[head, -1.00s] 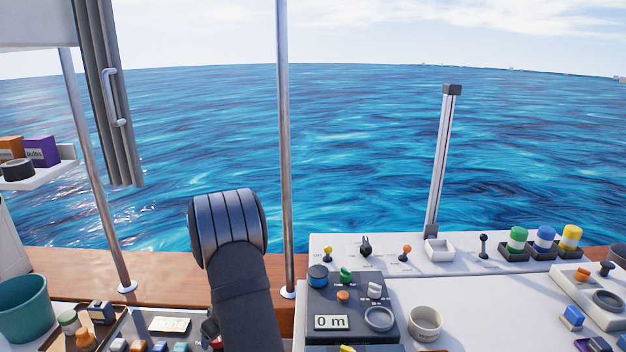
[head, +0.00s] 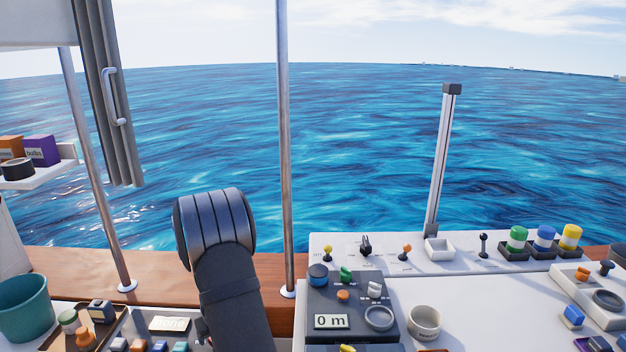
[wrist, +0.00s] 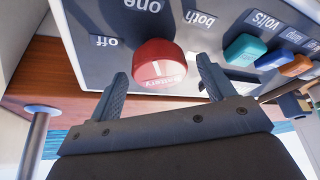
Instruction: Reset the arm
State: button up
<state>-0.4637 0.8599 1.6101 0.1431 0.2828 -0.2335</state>
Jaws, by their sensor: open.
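In the wrist view my gripper (wrist: 163,90) has its two dark ridged fingers spread apart. A round red battery knob (wrist: 158,65) shows between and beyond the fingertips, on a grey panel (wrist: 190,35) lettered "off", "one" and "both". I see no grip on the knob, and I cannot tell whether a finger touches it. In the head view only my arm shows, rising left of centre, and my gripper is out of sight there.
Beside the knob are teal (wrist: 244,49), blue (wrist: 270,60) and orange (wrist: 297,65) switches. In the head view a metal pole (head: 284,150) stands close to my arm. A white console (head: 480,300) with several small controls lies right; a teal bucket (head: 25,308) stands left.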

jog(key=shift+m+t+h, duration=0.3)
jog(key=shift+m+h, duration=0.2)
jog(key=shift+m, duration=0.8)
dwell(1.9)
